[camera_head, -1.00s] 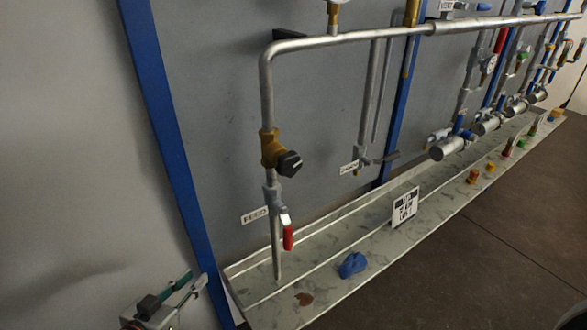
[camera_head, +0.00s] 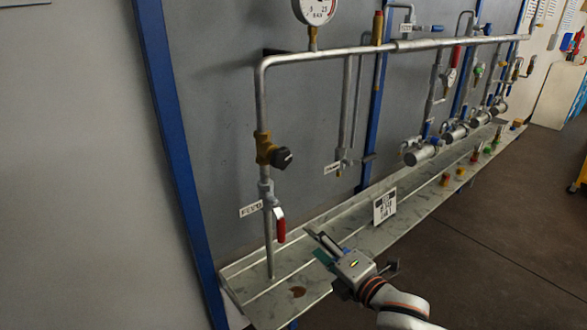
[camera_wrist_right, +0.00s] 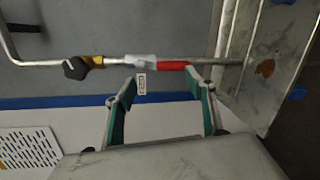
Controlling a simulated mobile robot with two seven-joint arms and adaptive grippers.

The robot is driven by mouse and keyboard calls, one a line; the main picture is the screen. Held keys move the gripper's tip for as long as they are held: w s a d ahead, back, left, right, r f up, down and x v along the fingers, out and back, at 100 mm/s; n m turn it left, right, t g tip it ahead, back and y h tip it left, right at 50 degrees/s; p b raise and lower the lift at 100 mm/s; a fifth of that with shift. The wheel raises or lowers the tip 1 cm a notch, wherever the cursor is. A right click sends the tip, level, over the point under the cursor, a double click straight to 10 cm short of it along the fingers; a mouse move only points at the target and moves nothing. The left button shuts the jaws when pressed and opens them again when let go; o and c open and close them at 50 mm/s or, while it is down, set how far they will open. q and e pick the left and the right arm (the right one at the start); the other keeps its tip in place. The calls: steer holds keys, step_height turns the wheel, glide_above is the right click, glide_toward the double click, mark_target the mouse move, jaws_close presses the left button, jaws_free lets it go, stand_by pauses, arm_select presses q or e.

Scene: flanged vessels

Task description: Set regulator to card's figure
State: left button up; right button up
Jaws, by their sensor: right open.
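The regulator (camera_head: 264,148) is a brass body with a black knob (camera_head: 283,158) on the feed pipe; in the right wrist view its black knob (camera_wrist_right: 75,68) is at upper left. The card (camera_head: 384,206) stands upright on the grey tray; its print is too small to read. A round dial gauge (camera_head: 316,10) sits above the top pipe, cut by the frame edge. My right gripper (camera_head: 316,246) is open and empty, over the tray, below and right of the regulator. Its spread fingers (camera_wrist_right: 160,86) show in the wrist view. My left gripper is out of view.
A red-handled valve (camera_head: 280,226) hangs below the regulator, beside a FEED label (camera_head: 250,210). The tray (camera_head: 335,212) runs along the panel. A blue post (camera_head: 170,130) stands left. Several valves and small coloured parts lie farther right.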

steer(key=w+a+r+n+y, duration=0.2)
steer(key=w+a+r+n, duration=0.1)
steer(key=r+n, duration=0.75)
steer(key=n+b, duration=0.1)
steer(key=n, duration=0.5)
glide_toward(284, 162)
steer(key=x, duration=0.3)
steer(key=shift+y, duration=0.3)
steer(key=x, duration=0.8)
steer(key=shift+d+f, duration=0.15)
steer(key=shift+f, duration=0.05)
steer(key=c, duration=1.1)
